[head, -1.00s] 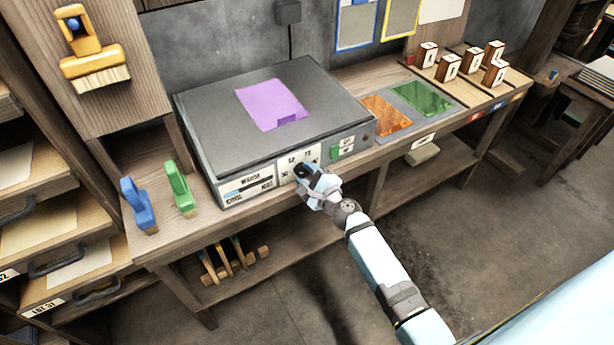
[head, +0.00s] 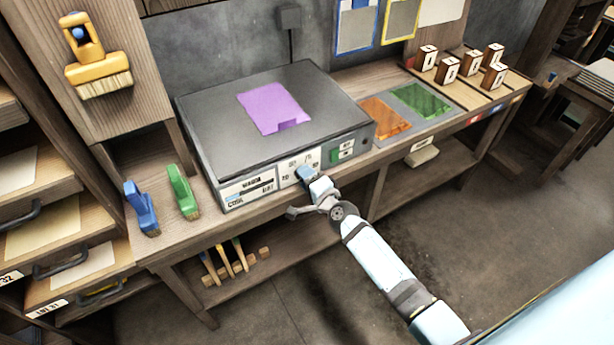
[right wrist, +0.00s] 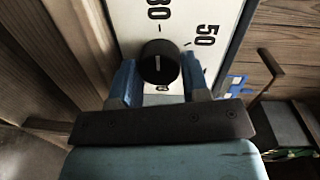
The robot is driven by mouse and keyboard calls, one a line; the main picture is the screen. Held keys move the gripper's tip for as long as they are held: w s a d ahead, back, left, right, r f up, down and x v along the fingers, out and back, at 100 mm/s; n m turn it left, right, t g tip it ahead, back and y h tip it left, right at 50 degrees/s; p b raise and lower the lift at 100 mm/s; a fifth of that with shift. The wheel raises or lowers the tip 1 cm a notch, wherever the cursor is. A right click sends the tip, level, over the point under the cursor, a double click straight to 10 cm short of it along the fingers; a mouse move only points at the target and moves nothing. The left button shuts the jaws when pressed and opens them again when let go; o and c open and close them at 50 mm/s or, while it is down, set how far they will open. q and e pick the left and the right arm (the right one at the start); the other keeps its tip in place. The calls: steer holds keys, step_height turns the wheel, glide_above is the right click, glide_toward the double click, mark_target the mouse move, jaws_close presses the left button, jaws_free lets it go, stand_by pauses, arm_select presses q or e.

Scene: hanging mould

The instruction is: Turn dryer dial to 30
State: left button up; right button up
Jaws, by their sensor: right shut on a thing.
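The dryer (head: 215,115) is a grey box on the bench, with a white dial panel on its front. My right gripper (head: 305,173) is at that panel and covers the dial in the head view. In the right wrist view the black round dial (right wrist: 160,62) sits between the two blue fingers of my right gripper (right wrist: 160,82), which is shut on it. A short white mark on the dial runs nearly upright in that picture. Printed numbers show beside it: 50 to the upper right, and one above that reads as 30 or 80. My left gripper is out of view.
A purple sheet (head: 270,106) lies on the dryer. Orange (head: 384,118) and green (head: 422,100) sheets lie to its right. A blue brush (head: 141,208) and a green brush (head: 182,192) stand to its left. The floor in front is clear.

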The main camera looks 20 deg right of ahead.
stand_by(0.5)
steer(key=o, duration=0.9)
steer(key=s, duration=0.4)
steer(key=s+d, duration=0.1)
steer(key=s, duration=0.4)
steer(key=s+r, duration=0.1)
steer(key=s, duration=0.3)
steer(key=shift+s+d+r, duration=0.1)
steer(key=shift+s+d, duration=0.25)
steer(key=shift+d, duration=0.05)
steer(key=s+a+n+g+p, duration=0.2)
steer(key=s+a+n+p, duration=0.1)
steer(key=s+n, duration=0.2)
steer(key=s+a+r+n+g+p, duration=0.1)
steer(key=s+a+n+g+p, duration=0.1)
steer(key=s+n+p, duration=0.2)
steer(key=s+a+r+n+g+p, duration=0.1)
steer(key=s+a+n+p, duration=0.2)
steer(key=s+n, duration=0.4)
steer(key=shift+s+a+n+g+y, duration=0.2)
steer(key=shift+a+n+g+y, duration=0.15)
steer(key=shift+n, duration=0.55)
